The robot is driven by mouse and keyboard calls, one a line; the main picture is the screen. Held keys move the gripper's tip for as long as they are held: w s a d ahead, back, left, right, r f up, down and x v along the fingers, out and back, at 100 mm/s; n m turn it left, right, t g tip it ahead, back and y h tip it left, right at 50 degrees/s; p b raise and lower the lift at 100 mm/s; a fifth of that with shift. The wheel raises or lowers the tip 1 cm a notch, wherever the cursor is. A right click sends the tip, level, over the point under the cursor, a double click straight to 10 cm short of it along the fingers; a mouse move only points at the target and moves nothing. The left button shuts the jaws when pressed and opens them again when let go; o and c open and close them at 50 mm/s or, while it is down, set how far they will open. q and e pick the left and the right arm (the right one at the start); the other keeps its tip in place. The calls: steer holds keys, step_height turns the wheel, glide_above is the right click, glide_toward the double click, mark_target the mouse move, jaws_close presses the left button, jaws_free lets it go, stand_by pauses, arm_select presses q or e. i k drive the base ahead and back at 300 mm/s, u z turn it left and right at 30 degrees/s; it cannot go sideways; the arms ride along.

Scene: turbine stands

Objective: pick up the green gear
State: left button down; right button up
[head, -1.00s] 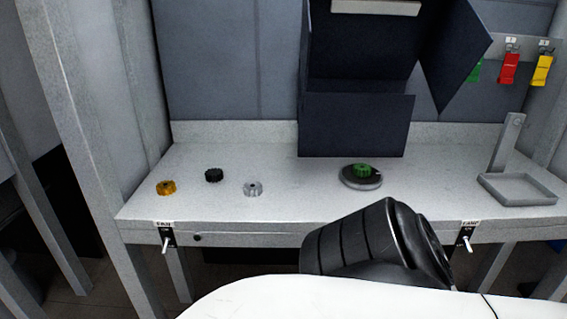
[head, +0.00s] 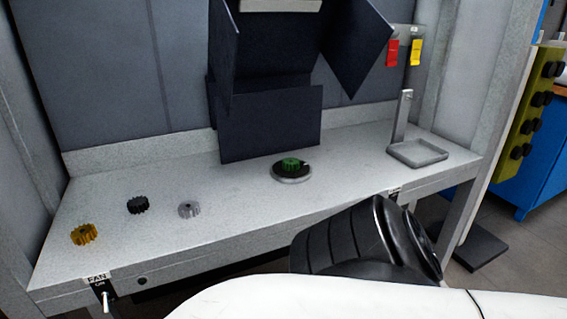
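The green gear (head: 291,164) sits on a round grey-and-black base (head: 292,175) on the grey workbench (head: 235,198), right of the middle, just in front of a dark panel. Part of my own arm, black and white, fills the bottom of the head view in front of the bench. It lies below the green gear in the picture and apart from it. Neither of my grippers is in view, so their state does not show.
An orange gear (head: 84,234), a black gear (head: 137,205) and a silver gear (head: 189,209) stand on the bench's left half. Dark panels (head: 270,122) rise behind the green gear. A grey tray with a post (head: 418,152) stands at right. Red (head: 392,53) and yellow (head: 416,52) tags hang behind.

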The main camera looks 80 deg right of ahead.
mark_target(289, 164)
steer(key=z, duration=2.1)
